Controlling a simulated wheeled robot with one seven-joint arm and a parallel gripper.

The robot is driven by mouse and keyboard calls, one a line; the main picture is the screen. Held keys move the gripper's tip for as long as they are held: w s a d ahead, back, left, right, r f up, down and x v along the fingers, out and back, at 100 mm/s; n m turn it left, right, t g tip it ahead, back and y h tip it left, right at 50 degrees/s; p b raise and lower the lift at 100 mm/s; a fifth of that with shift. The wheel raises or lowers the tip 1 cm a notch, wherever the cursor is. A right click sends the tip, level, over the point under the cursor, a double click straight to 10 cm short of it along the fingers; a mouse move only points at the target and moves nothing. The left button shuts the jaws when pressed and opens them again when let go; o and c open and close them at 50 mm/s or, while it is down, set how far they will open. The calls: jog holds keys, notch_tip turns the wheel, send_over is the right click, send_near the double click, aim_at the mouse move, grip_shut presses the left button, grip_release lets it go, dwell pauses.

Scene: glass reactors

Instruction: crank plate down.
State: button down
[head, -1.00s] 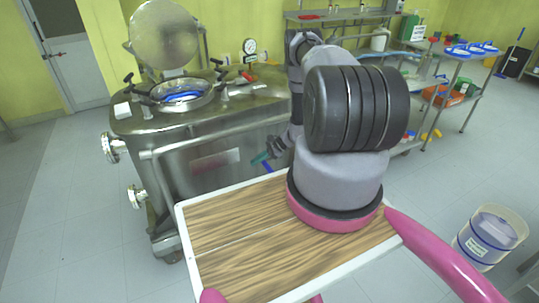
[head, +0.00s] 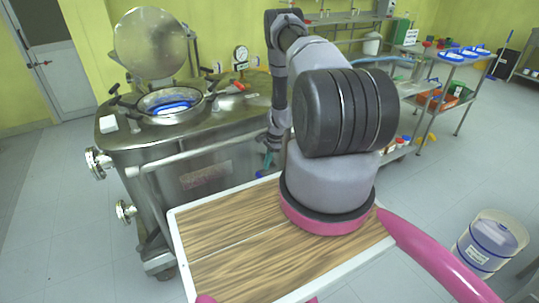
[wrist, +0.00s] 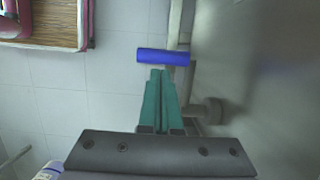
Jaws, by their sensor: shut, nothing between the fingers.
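A blue cylindrical handle (wrist: 165,56) lies crosswise just beyond my fingertips in the wrist view, beside the metal side of the reactor. A small bit of blue (head: 260,174) shows near my gripper in the head view. My gripper (head: 268,160) points down at the right front of the steel reactor (head: 200,165). Its green fingers (wrist: 160,75) are shut together and empty. The fingertips appear close to the handle, but I cannot tell whether they touch it. A round plate-like lid (head: 150,43) stands raised above the reactor opening. The handle's mounting is partly hidden.
My own wood-topped deck is in front. A steel rail (head: 200,150) runs along the reactor, with valve knobs (head: 97,163) at its left. A shelf trolley (head: 450,75) stands at the right, and a clear bucket (head: 490,243) on the floor. Open floor lies left.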

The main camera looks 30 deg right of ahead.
jog(key=x, duration=0.4)
jog(key=shift+a+f, duration=0.2)
jog(key=shift+f, duration=0.15)
jog(key=shift+a+f+h, duration=0.4)
jog(key=shift+f+h, duration=0.25)
jog(key=shift+h, duration=0.05)
jog(key=shift+f, duration=0.6)
jog(key=shift+a, duration=0.1)
jog(key=shift+r, duration=0.1)
